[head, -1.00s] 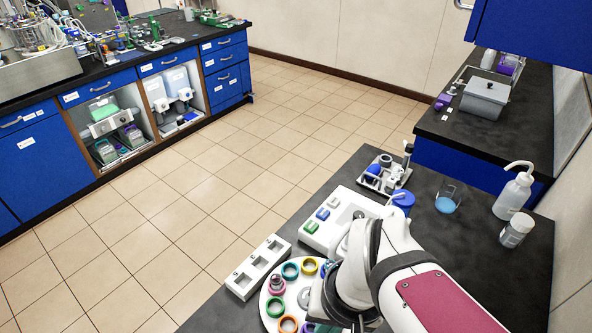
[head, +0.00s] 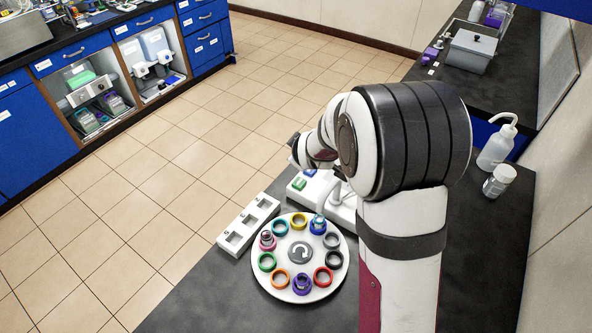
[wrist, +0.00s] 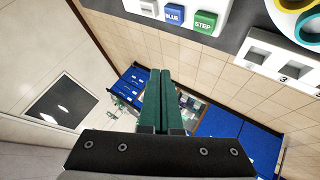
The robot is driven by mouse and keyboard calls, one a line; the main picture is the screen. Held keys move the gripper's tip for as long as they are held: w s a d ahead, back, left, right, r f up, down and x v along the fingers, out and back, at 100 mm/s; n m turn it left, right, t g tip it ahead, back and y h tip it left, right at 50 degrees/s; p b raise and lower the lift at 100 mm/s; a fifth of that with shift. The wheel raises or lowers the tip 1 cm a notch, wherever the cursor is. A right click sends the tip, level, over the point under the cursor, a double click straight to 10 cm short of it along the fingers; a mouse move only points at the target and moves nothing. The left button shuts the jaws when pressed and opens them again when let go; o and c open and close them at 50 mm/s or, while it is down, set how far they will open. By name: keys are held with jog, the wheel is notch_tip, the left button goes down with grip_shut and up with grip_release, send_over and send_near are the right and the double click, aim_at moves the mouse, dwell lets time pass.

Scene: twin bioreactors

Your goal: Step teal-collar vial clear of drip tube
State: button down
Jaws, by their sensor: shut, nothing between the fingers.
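The round white carousel (head: 262,278) shows whole in the head view, with coloured rings around its edge. The teal ring (head: 280,227) is at its upper left and looks empty. The blue ring (head: 317,226) sits at the lower end of the pale drip tube (head: 320,200), with something inside it. The green STEP button (head: 298,184) is on the white control box; it shows at the top of the wrist view (wrist: 205,22). My gripper (wrist: 161,74) is shut and empty, its green fingers apart from the button. In the head view my arm hides the fingertips.
A white three-slot rack (head: 248,222) lies left of the carousel. A BLUE button (wrist: 174,16) is beside STEP. My arm covers much of the control box and the bench behind. A wash bottle (head: 495,148) and a white-capped jar (head: 498,181) stand at the right.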

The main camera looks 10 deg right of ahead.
aim_at(301, 185)
jog(key=shift+f, duration=4.4)
jog(key=shift+f, duration=0.4)
jog(key=shift+f, duration=0.4)
jog(key=shift+s+r, duration=0.1)
jog(key=shift+r, duration=3.25)
